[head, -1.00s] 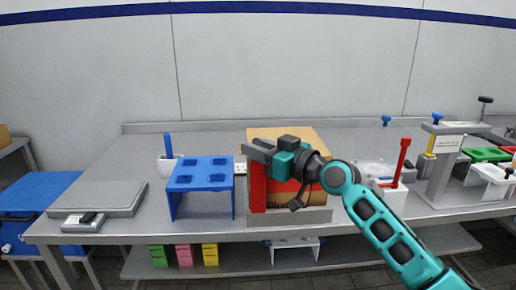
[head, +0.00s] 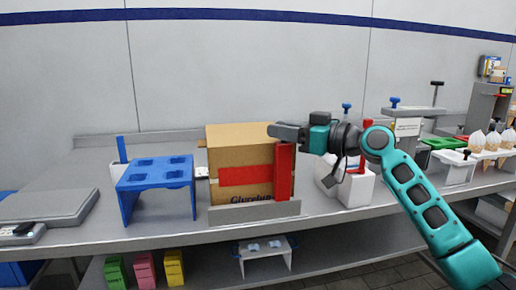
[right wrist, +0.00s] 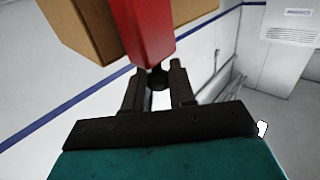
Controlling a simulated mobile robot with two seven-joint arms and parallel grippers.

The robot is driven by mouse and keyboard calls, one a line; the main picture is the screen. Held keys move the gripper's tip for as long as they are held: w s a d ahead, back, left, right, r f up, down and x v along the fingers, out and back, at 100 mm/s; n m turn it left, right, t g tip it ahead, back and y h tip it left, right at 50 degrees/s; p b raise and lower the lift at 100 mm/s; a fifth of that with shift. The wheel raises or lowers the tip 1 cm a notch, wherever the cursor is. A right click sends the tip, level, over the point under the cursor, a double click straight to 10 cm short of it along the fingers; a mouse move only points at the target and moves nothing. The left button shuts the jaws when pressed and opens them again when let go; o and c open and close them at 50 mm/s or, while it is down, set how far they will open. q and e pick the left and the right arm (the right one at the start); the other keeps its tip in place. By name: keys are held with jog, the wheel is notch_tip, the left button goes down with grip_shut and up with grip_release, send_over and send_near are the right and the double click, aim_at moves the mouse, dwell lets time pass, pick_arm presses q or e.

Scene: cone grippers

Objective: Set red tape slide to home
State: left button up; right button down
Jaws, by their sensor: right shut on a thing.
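The red tape slide (head: 284,174) is an upright red block in front of the right end of a cardboard box (head: 240,140). A red band (head: 235,180) runs across the box's front to the left of the slide. My right gripper (head: 274,131) is at the slide's top, shut on it. In the right wrist view, the slide (right wrist: 145,28) reaches down to the fingers (right wrist: 158,84), with the box (right wrist: 82,24) beside it. The exact grip is partly hidden. My left gripper is not in view.
The box stands behind a low grey ledge (head: 255,212). A blue stand (head: 155,180) with holes is to the left, and a grey flat plate (head: 45,206) lies further left. A white container (head: 352,188) is close on the right, partly behind my arm.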

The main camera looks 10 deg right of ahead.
jog(key=shift+w+d+r, duration=0.1)
jog(key=shift+d+r, duration=0.05)
jog(key=shift+d, duration=0.45)
jog(key=shift+d+r, duration=0.15)
jog(key=shift+d, duration=0.4)
jog(key=c, duration=1.1)
grip_release()
jog(key=shift+d, duration=0.1)
jog(key=shift+o, duration=0.2)
jog(key=shift+f+b, duration=0.15)
jog(key=shift+b, duration=0.15)
jog(key=v, duration=1.3)
jog(key=shift+b, duration=0.35)
